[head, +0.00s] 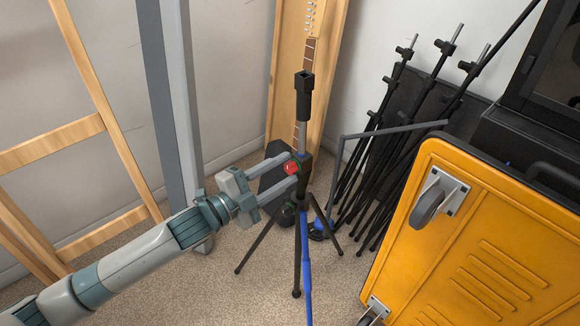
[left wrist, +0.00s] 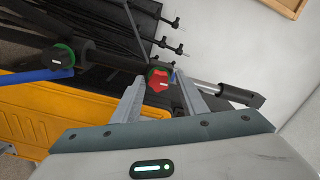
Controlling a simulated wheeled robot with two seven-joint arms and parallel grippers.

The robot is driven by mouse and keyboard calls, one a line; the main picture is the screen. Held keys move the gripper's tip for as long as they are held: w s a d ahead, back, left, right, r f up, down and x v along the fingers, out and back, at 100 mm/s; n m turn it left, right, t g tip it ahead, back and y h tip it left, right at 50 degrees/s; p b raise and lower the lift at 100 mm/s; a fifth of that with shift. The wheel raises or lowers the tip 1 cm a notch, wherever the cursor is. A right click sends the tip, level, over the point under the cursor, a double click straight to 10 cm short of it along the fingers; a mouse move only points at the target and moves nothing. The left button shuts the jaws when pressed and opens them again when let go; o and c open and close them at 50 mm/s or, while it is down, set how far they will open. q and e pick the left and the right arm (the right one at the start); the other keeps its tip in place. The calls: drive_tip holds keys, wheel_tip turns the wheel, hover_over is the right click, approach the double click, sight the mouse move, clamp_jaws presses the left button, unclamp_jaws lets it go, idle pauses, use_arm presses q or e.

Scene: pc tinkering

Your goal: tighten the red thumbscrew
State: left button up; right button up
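The red thumbscrew (head: 291,168) is on the black collar of a small tripod stand (head: 302,105) that stands upright on the carpet. My left gripper (head: 293,172) reaches in from the left, with one finger above the thumbscrew and one below it. In the left wrist view the red thumbscrew (left wrist: 158,79) lies between the two spread fingers (left wrist: 160,88), with a gap to each. The left gripper is open. My right gripper is in neither view.
A yellow wheeled case (head: 490,250) fills the right side. Several folded black stands (head: 385,140) lean on the back wall.

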use_arm(q)
drive_tip(key=shift+p+v, duration=0.5)
drive_tip(key=shift+v, duration=0.3)
drive_tip(key=p+v, duration=0.1)
drive_tip(key=v, duration=0.3)
drive_tip(key=shift+s+a+p, duration=0.15)
drive_tip(key=shift+s+p, duration=0.05)
drive_tip(key=shift+p, duration=0.1)
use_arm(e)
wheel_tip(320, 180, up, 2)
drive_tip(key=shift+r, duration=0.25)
use_arm(q)
drive_tip(key=b+v, duration=0.1)
drive_tip(key=v, duration=1.6)
drive_tip(key=shift+a, duration=0.15)
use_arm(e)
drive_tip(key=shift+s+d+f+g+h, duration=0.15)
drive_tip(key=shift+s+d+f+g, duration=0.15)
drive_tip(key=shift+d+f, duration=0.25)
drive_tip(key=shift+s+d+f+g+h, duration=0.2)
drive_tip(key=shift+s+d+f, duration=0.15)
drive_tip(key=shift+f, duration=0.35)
use_arm(q)
drive_tip(key=shift+f, duration=0.1)
